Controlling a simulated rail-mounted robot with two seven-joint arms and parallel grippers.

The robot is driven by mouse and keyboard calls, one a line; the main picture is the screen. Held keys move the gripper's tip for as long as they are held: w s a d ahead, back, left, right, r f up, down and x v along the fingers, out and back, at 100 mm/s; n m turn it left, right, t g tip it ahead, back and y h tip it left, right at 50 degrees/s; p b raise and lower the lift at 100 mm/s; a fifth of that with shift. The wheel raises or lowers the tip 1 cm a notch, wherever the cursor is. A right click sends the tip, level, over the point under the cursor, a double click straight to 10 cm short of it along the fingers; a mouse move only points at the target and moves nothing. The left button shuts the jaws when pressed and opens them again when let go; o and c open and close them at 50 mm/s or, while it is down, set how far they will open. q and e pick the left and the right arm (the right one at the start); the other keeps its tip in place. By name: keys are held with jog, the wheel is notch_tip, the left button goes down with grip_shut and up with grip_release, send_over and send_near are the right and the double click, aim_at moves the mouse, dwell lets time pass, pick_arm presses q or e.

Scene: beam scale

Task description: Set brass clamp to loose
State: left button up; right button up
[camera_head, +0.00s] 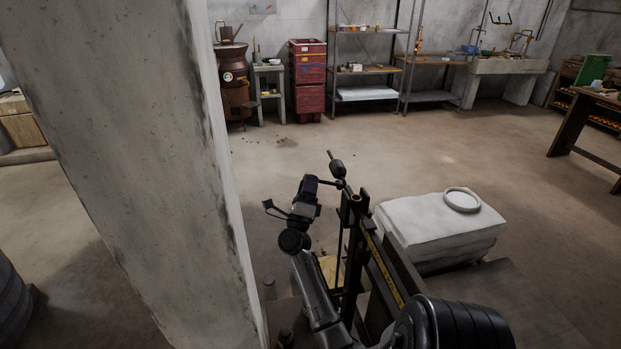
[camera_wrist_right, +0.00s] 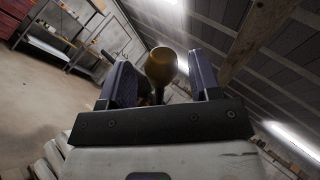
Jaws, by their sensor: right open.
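The beam scale (camera_head: 383,262) stands right of my right arm in the head view, with a dark frame and a yellow-marked beam. A dark bulb-shaped handle (camera_head: 337,168) on a thin rod sticks up at its far end. My right gripper (camera_head: 311,184) is just left of that handle. In the right wrist view, my open right gripper (camera_wrist_right: 158,82) has a rounded brownish-brass knob (camera_wrist_right: 161,65) showing between its two blue fingers. Contact with the fingers cannot be told. No clamp is clearly distinct from these parts, so its setting cannot be read. My left gripper is out of view.
A thick concrete pillar (camera_head: 135,150) stands close on the left. White stacked sacks (camera_head: 435,232) with a pale ring (camera_head: 462,200) on top lie right of the scale. Shelves (camera_head: 365,70) and red crates (camera_head: 308,75) line the far wall.

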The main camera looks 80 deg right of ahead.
jog(key=v, duration=0.4)
jog(key=shift+a+f+b, duration=0.2)
jog(key=shift+a+b, duration=0.05)
jog(key=shift+b, duration=0.1)
jog(key=shift+r, duration=0.15)
